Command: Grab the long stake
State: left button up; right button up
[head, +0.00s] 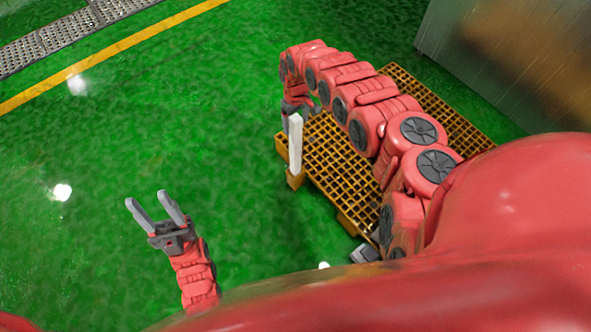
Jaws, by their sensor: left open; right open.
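The long stake (295,147) is a pale, square-sided post. It stands upright at the near left corner of a yellow grated platform (334,163), with its foot at a small yellow block (295,179). My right gripper (304,110) hangs down at the stake's upper end, small and partly hidden. It is open, and I cannot tell whether its fingers are around the stake or beside it. My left gripper (150,200) is open and empty over the green floor, well to the left of the stake, its two grey fingers spread.
My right arm arches over the platform and hides part of it. A grey metal container (500,50) stands at the upper right. A yellow line (110,55) and a metal grating (70,35) cross the upper left. The green floor (180,110) on the left is clear.

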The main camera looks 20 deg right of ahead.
notch_tip(320, 180, down, 3)
jog(key=shift+w+f+b, duration=0.1)
jog(key=shift+b, duration=0.4)
grip_shut()
dwell(1.0)
